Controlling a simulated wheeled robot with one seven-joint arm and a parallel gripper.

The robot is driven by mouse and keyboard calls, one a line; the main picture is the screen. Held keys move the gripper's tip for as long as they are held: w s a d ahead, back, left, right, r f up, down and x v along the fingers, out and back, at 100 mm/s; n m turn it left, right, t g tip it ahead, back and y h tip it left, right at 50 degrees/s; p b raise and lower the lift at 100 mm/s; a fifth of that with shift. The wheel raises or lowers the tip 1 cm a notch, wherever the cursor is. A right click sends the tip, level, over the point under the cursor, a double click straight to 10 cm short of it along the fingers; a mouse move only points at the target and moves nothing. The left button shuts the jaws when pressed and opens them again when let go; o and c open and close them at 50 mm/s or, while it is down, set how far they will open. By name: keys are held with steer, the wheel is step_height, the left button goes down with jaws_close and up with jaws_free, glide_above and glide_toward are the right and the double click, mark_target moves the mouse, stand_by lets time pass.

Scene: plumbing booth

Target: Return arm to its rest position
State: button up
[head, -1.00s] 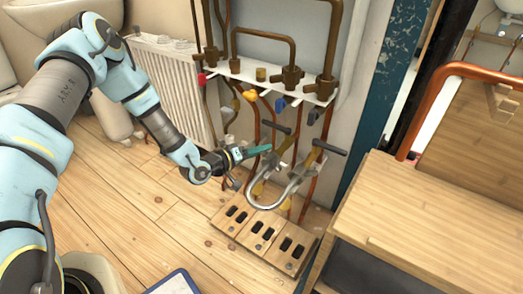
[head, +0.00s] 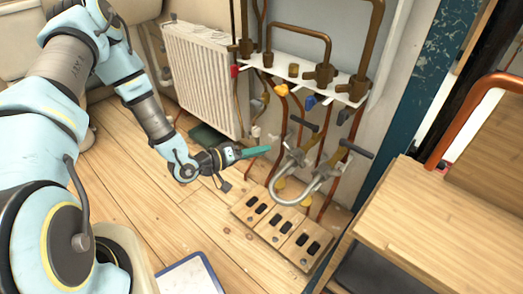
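My gripper (head: 254,152) is at the end of my blue and grey arm, in the middle of the head view. Its teal fingers point right, toward the copper pipes. From this side the fingers overlap, so I cannot tell whether they are open or shut. No held object shows at their tips. A silver U-shaped pipe (head: 283,195) with two dark T-handled fittings (head: 354,149) stands to the right of my gripper, and a gap seems to lie between them.
A wooden block with dark slots (head: 284,229) lies on the floor below the U-pipe. A white valve rack (head: 310,86) is on the wall, with a white radiator (head: 200,75) at left. A wooden bench (head: 440,230) stands at right. Open wooden floor (head: 150,215) lies below my arm.

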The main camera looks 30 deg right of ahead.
steer(key=w+a+r+t+y, duration=0.35)
steer(key=w+a+y, duration=0.35)
steer(key=w+a, duration=0.55)
steer(key=w+a+r+n+t+y, duration=0.1)
steer(key=a+r+y, duration=0.25)
steer(key=a, duration=0.45)
steer(key=w+a+r+n+t+y, duration=0.1)
steer(key=a+r+n+y, duration=0.15)
steer(key=a+r, duration=0.4)
steer(key=s+a+r+n+g+y+p, duration=0.2)
steer(key=s+a+r+n+g, duration=0.1)
steer(key=s+a+r, duration=0.75)
step_height(320, 180, up, 25)
steer(key=a+p, duration=0.1)
steer(key=p, duration=2.4)
steer(key=shift+a+f+p, duration=0.15)
steer(key=shift+a+p, duration=0.15)
steer(key=shift+p, duration=0.1)
